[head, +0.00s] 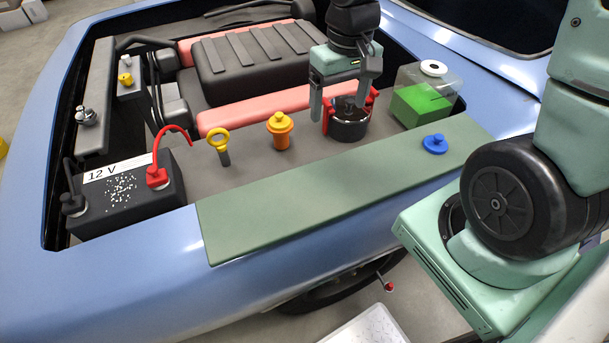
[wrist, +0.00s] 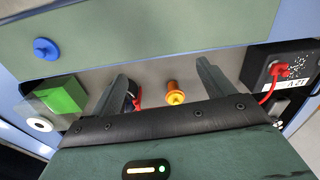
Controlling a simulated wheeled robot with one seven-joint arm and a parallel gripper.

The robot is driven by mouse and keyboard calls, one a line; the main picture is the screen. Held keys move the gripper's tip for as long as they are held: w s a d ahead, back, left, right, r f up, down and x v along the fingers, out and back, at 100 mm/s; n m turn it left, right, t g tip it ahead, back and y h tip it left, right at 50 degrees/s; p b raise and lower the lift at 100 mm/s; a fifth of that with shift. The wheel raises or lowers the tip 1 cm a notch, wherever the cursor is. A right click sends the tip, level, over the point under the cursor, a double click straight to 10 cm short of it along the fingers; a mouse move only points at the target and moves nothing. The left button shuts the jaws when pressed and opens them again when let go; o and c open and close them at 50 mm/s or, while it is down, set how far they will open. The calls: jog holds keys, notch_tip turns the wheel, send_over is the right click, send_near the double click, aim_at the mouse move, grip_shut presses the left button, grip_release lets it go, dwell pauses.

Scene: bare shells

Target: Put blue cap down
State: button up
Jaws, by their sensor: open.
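The blue cap (head: 435,144) sits on the right end of the green mat (head: 300,205), which lies over the car's front edge. In the wrist view the blue cap (wrist: 45,49) is at the upper left on the mat (wrist: 150,30). My gripper (head: 342,108) is open, with nothing seen between its fingers. It is behind and left of the cap, well apart from it, over or beside a dark round reservoir with red clips (head: 349,130). Whether it touches the reservoir cannot be told. In the wrist view both fingers (wrist: 162,72) are spread.
A clear tank with green fluid and a white ring on top (head: 424,100) stands behind the cap. An orange cap (head: 280,128), a yellow ring-topped dipstick (head: 219,145) and a 12 V battery (head: 125,195) stand to the left. Most of the mat is bare.

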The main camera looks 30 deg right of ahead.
jog(key=s+a+r+n, duration=0.3)
jog(key=s+a+n, duration=0.5)
jog(key=s+a, duration=0.7)
jog(key=shift+a+r, duration=0.15)
jog(key=shift+a, duration=0.45)
